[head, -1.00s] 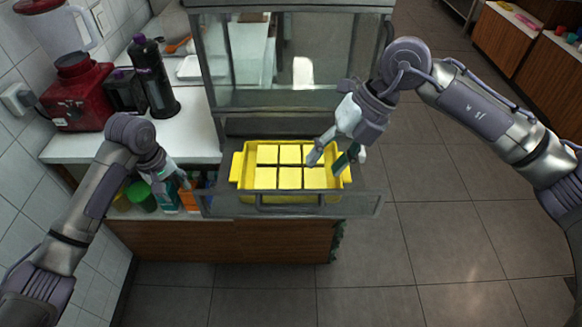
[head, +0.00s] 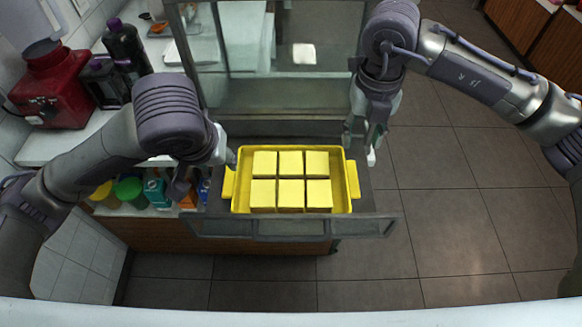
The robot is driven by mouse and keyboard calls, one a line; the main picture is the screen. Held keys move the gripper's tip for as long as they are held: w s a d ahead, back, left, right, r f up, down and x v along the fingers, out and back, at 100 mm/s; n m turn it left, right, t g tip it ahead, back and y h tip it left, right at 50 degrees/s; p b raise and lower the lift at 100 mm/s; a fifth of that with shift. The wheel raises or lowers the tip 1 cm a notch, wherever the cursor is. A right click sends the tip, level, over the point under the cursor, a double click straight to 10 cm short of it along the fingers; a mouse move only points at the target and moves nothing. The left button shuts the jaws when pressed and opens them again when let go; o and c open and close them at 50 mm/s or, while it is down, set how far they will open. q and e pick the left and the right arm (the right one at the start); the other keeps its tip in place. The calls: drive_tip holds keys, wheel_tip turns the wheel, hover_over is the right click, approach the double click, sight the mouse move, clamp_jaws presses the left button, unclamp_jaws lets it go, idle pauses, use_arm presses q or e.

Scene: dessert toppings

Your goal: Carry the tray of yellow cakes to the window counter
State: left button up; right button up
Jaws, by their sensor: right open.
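The yellow tray (head: 341,188) holds several square yellow cakes (head: 290,163) in two rows. It sits in the pulled-out lower part of the glass display case (head: 285,85). It has a handle at its left end and one at its right end. My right gripper (head: 362,150) is open and points down, just above and behind the right handle (head: 353,179). My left gripper (head: 228,160) is by the tray's back left corner, near the left handle. My own wrist hides most of it, so its jaws cannot be judged. No window counter can be made out.
A white counter (head: 70,140) at left bears a red blender base (head: 55,85) and a dark bottle (head: 124,45). Bottles and cartons (head: 155,190) stand below, left of the tray. Tiled floor (head: 450,220) to the right is clear. Wooden cabinets (head: 540,40) stand far right.

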sight(231, 177)
use_arm(q)
drive_tip(key=x, duration=1.3)
drive_tip(key=shift+s+f, duration=0.1)
drive_tip(key=shift+f, duration=0.15)
use_arm(e)
drive_tip(key=f, duration=1.3)
drive_tip(key=shift+s+f, duration=0.3)
use_arm(q)
drive_tip(key=shift+c, duration=0.2)
use_arm(e)
drive_tip(key=shift+c, duration=0.2)
use_arm(q)
clamp_jaws()
use_arm(e)
clamp_jaws()
use_arm(q)
drive_tip(key=shift+r, duration=0.1)
use_arm(e)
drive_tip(key=shift+r, duration=0.1)
